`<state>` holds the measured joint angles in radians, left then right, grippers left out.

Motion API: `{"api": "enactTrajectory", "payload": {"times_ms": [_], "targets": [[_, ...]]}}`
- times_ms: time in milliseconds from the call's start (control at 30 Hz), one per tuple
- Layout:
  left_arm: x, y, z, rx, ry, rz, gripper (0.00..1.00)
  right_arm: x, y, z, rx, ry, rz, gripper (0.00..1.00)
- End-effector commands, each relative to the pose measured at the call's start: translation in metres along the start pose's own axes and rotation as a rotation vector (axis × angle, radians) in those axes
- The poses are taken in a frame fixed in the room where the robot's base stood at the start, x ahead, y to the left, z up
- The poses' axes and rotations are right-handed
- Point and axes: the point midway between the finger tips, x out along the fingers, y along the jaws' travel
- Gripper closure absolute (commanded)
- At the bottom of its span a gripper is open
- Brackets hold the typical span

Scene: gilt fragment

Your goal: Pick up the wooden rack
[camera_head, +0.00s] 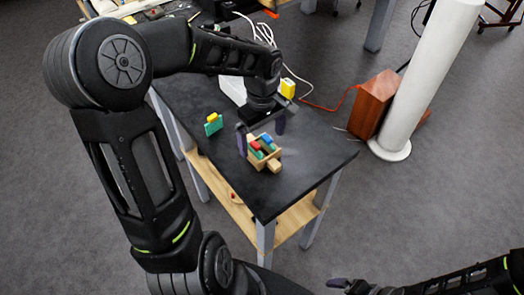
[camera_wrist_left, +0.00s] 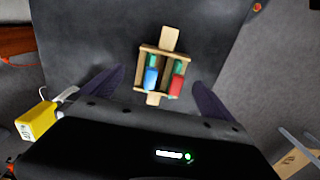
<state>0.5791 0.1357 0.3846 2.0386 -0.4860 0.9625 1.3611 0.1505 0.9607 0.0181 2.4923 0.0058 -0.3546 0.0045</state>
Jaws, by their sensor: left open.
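The wooden rack (camera_head: 257,161) is a small light-wood frame near the middle of the dark table in the head view, holding blue, red and green pieces. It also shows in the left wrist view (camera_wrist_left: 170,40), with a wooden tab at each end. My left gripper (camera_head: 261,135) is open above the rack, its fingers apart to either side. In the left wrist view the fingers (camera_wrist_left: 155,82) flank the rack and hold nothing. I cannot tell whether they are down at its height. My right gripper (camera_head: 350,285) is partly in view at the bottom, away from the table; its jaws are unclear.
A green and yellow block piece (camera_head: 213,124) stands left of the rack on the table (camera_head: 310,160). A yellow object (camera_head: 288,88) and white cables lie behind. A wooden box (camera_head: 374,103) and white column (camera_head: 425,75) stand right of the table. Bare tabletop surrounds the rack's front and right.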

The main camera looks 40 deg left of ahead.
Motion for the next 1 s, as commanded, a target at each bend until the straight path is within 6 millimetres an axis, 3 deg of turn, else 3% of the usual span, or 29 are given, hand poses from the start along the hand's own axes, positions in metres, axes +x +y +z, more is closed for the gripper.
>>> {"api": "enactTrajectory", "payload": {"times_ms": [333,933,1000], "targets": [[0.043,-0.001,0.001,0.001,-0.002,-0.002,0.02,-0.011,-0.003,0.002,0.003,-0.003,0.004,0.02],[0.045,-0.001,0.001,0.001,0.0,0.0,0.02,-0.011,-0.003,0.002,0.003,-0.003,0.004,0.02],[0.045,-0.001,0.001,0.001,0.0,0.0,0.06,-0.011,-0.003,0.002,0.003,-0.003,0.004,0.02]]}}
